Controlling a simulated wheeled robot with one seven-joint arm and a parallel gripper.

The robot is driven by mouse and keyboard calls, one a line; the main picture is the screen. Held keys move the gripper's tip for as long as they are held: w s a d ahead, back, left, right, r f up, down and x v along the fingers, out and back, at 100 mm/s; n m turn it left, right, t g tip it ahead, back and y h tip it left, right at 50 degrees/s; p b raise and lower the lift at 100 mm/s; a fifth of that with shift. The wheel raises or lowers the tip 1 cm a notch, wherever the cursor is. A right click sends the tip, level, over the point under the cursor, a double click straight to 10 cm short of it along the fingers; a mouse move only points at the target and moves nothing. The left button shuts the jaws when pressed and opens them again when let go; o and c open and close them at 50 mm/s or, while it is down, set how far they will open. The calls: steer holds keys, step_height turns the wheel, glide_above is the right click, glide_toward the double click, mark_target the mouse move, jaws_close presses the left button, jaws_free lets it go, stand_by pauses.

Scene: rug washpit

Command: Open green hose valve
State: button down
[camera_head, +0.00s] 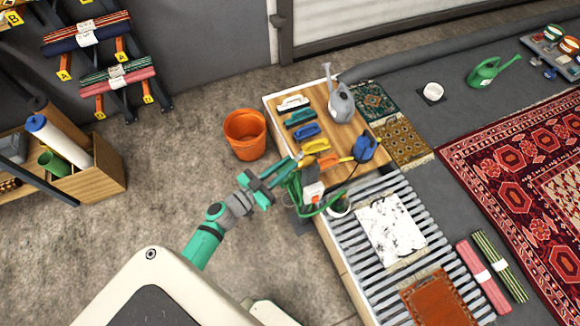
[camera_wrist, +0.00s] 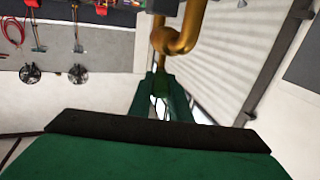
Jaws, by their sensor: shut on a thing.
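My gripper (camera_head: 284,170) reaches to the near-left corner of the wooden worktop, beside a coiled green hose (camera_head: 296,192). In the wrist view, my gripper's fingers (camera_wrist: 163,98) are closed around a narrow green piece, the green hose valve's handle (camera_wrist: 162,84). It sits just below a bent brass pipe (camera_wrist: 182,42). The fingers hide much of the handle, so its exact angle is hard to tell. In the head view, my gripper and the hose hide the valve.
An orange bucket (camera_head: 245,135) stands on the floor left of the worktop (camera_head: 318,92). Several brushes, a grey watering can (camera_head: 340,103) and a blue sprayer (camera_head: 365,147) crowd the worktop. A slatted rack (camera_head: 352,250) lies in front. Open floor is at left.

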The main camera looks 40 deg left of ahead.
steer(key=shift+s+f, duration=0.1)
steer(key=shift+f, duration=0.1)
steer(key=c, duration=1.6)
jaws_free()
steer(key=shift+r, duration=0.1)
steer(key=shift+c, duration=0.2)
steer(key=shift+s+a, duration=0.1)
steer(key=v, duration=1)
steer(key=shift+s, duration=0.25)
